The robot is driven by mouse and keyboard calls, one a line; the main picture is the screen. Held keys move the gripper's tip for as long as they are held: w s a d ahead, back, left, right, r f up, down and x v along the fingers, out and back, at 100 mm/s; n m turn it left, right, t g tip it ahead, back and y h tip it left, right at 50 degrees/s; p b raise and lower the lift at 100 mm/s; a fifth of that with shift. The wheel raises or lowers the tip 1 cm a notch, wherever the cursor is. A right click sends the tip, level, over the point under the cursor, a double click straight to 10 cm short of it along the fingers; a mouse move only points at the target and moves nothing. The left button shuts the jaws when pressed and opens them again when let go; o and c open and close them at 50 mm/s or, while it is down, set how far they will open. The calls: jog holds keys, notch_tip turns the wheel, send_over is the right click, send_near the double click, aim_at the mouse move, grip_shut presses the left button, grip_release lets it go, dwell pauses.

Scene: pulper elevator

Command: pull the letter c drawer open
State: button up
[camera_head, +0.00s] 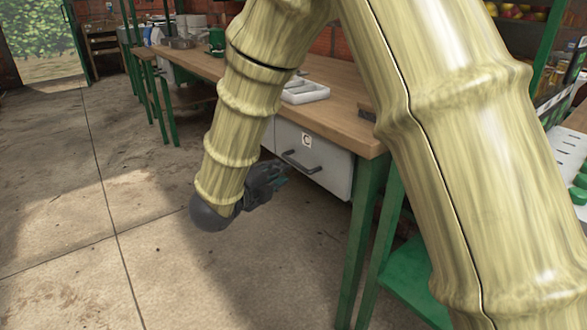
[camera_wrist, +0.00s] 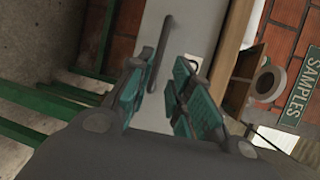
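The letter C drawer (camera_head: 331,170) is a light grey drawer front under the wooden workbench, with a C label (camera_head: 307,140) and a dark bar handle (camera_head: 301,161). It looks shut, flush under the bench top. My gripper (camera_head: 279,174) is just in front of and a little below the handle's left end. In the wrist view the drawer front (camera_wrist: 185,30) is ahead, with the handle (camera_wrist: 159,54) running up beyond the fingers. My gripper (camera_wrist: 157,92) has its teal-padded fingers apart. The handle's lower end shows near the left finger; I cannot tell whether they touch.
The workbench (camera_head: 340,115) carries a white tray (camera_head: 304,92) above the drawer. Green bench legs (camera_head: 361,235) stand to the right. Open concrete floor (camera_head: 90,190) lies left. The wrist view also shows a tape roll (camera_wrist: 267,82) and a SAMPLES sign (camera_wrist: 301,92).

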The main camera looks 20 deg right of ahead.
aim_at(293, 164)
jog(key=b+x, duration=0.3)
jog(key=x, duration=0.6)
jog(key=shift+d+f, duration=0.15)
